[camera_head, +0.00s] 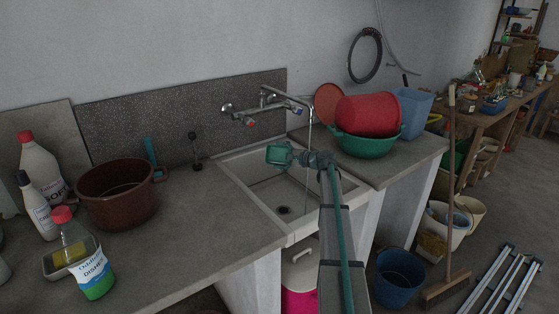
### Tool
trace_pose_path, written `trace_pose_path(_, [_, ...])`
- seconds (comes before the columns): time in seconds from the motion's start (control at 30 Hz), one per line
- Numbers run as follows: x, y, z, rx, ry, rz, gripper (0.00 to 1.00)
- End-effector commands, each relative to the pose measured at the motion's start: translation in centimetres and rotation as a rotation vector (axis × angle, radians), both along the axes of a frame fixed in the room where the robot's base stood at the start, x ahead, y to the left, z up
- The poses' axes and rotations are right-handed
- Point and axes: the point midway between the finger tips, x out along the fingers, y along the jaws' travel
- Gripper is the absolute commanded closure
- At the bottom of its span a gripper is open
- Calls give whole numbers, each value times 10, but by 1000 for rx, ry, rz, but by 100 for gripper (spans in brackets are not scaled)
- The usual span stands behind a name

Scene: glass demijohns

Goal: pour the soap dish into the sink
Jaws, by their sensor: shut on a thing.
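My gripper (294,156) is over the sink, shut on a small green dish with a rounded rectangular shape, which I take to be the soap dish (277,153). The soap dish looks tilted, with its face partly toward the camera. It is too small to tell whether anything is in it. The white sink (241,167) is set into the counter below, with a dark drain in its basin. My arm hides the right part of the sink.
A wall tap (265,107) with a long spout stands close behind my gripper. A red tub (368,115) in a green basin (368,145) stands on the right counter. A brown pot (117,198) and several bottles stand on the left counter.

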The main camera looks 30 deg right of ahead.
Motion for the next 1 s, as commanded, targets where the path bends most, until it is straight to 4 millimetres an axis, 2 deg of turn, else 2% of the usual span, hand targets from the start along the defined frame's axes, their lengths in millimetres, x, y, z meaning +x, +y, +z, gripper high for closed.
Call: trace_pose_path(1.0, [-7, 6, 2, -125, -142, 0, 60])
